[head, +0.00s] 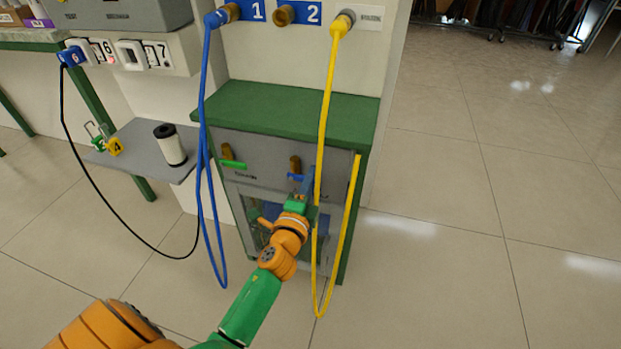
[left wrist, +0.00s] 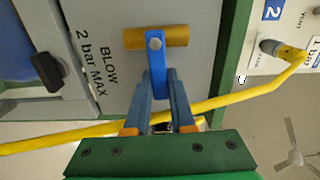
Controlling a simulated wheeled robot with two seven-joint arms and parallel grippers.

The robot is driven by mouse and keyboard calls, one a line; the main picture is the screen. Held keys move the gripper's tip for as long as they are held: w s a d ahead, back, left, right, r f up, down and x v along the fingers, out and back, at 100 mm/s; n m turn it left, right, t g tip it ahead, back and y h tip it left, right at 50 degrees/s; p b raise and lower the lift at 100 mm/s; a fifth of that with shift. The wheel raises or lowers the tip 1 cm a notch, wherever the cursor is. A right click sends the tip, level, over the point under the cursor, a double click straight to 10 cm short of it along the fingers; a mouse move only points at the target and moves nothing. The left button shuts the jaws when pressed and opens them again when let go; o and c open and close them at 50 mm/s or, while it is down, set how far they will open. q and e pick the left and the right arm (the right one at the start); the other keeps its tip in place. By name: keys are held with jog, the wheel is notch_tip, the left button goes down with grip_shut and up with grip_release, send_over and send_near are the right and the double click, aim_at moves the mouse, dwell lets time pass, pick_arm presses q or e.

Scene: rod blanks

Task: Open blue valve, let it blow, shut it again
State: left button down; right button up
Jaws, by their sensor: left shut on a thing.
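The blue valve has a brass body (head: 295,163) on the grey front panel of the green-topped cabinet. Its blue handle (head: 294,177) shows in the head view and, closer, in the left wrist view (left wrist: 156,66). The handle lies crosswise to the brass body (left wrist: 176,37). The panel beside it reads "BLOW 2 bar MAX" in the left wrist view. My left gripper (head: 305,186) is at the handle, its two fingers (left wrist: 160,90) shut on the handle's free end. My right gripper is in neither view.
A green-handled valve (head: 232,164) sits left on the same panel. A yellow hose (head: 322,150) hangs close to the right of my left gripper, and passes behind the fingers in the wrist view. A blue hose (head: 206,130) hangs at left. Open floor lies right.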

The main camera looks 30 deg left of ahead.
pick_arm(q)
jog(key=shift+f, duration=0.15)
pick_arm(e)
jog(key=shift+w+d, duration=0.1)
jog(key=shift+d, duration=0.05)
pick_arm(q)
jog(key=c, duration=0.8)
grip_release()
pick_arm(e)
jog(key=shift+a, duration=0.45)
pick_arm(q)
jog(key=shift+o, duration=0.2)
jog(key=v, duration=0.7)
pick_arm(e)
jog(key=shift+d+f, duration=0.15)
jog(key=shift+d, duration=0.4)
